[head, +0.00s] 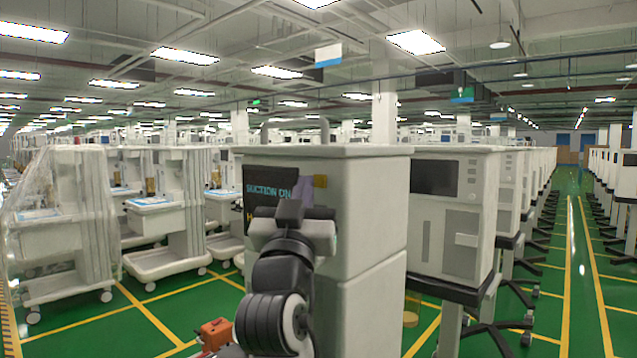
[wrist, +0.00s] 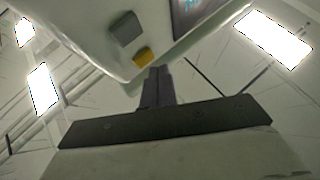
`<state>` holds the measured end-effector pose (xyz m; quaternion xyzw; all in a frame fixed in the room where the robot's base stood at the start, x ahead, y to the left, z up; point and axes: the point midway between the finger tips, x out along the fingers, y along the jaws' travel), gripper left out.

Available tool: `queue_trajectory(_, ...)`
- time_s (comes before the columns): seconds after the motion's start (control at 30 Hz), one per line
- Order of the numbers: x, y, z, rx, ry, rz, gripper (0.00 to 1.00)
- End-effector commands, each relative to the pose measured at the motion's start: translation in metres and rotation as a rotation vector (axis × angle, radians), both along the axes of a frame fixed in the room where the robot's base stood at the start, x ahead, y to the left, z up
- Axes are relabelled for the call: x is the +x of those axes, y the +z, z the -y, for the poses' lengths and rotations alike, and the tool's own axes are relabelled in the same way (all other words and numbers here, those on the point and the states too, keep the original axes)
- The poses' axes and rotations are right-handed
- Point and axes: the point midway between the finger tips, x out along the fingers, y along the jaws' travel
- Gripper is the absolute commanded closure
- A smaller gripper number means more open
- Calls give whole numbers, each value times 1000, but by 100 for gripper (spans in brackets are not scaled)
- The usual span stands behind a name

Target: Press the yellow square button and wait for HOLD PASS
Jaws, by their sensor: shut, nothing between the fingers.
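The yellow square button (head: 320,181) is on the front of the nearest white cart (head: 365,205), right of a dark screen (head: 262,180). The screen reads "SUCTION ON" in blue. A yellow line below starts with what looks like "H"; the rest is hidden behind my gripper (head: 290,212). In the wrist view the yellow button (wrist: 143,56) lies just beyond the tips of my gripper (wrist: 157,72), slightly left. The fingers are together and empty. I cannot tell whether they touch the button. A grey square (wrist: 126,28) sits beside the button.
A grey machine with a dark display (head: 436,177) stands close on the right, with more in a row behind it. Wrapped white carts (head: 62,225) stand at left. An orange item (head: 215,333) is low beside my arm. A green aisle (head: 583,270) is clear at far right.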

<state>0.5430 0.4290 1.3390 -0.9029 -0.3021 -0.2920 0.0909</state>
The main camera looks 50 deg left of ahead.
Motion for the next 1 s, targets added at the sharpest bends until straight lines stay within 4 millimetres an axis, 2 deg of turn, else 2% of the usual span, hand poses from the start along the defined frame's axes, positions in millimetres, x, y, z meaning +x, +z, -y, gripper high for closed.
queue_trajectory(0.33, -4, 0, 0, 1, 2, 2, 100)
queue_trajectory(0.8, -47, 0, 5, 1, 1, 1, 100)
queue_trajectory(1.0, -51, 0, 6, 0, 1, 1, 100)
